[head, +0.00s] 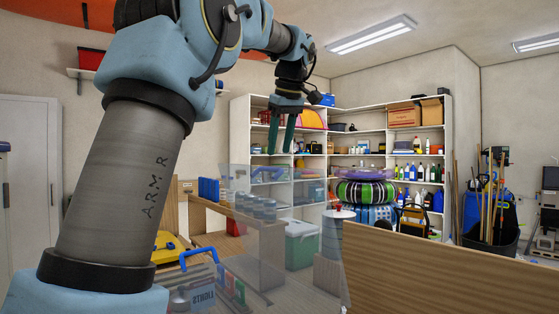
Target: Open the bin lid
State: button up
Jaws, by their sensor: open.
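My gripper (280,149) hangs in the upper middle of the head view, with its two green fingers apart, pointing down and empty. It appears in front of the white shelves, touching nothing that I can see. A clear, see-through bin or panel (318,285) stands at lower centre, below my gripper in the picture. My arm hides part of the left side.
A wooden bench (236,215) with several jars stands at centre. A wooden panel (440,275) blocks the lower right. White shelves (340,105) line the back. A black tub (490,240) of long-handled tools stands at right.

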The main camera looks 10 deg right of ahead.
jog(key=shift+p+x, duration=0.3)
jog(key=shift+x, duration=2.05)
grip_shut()
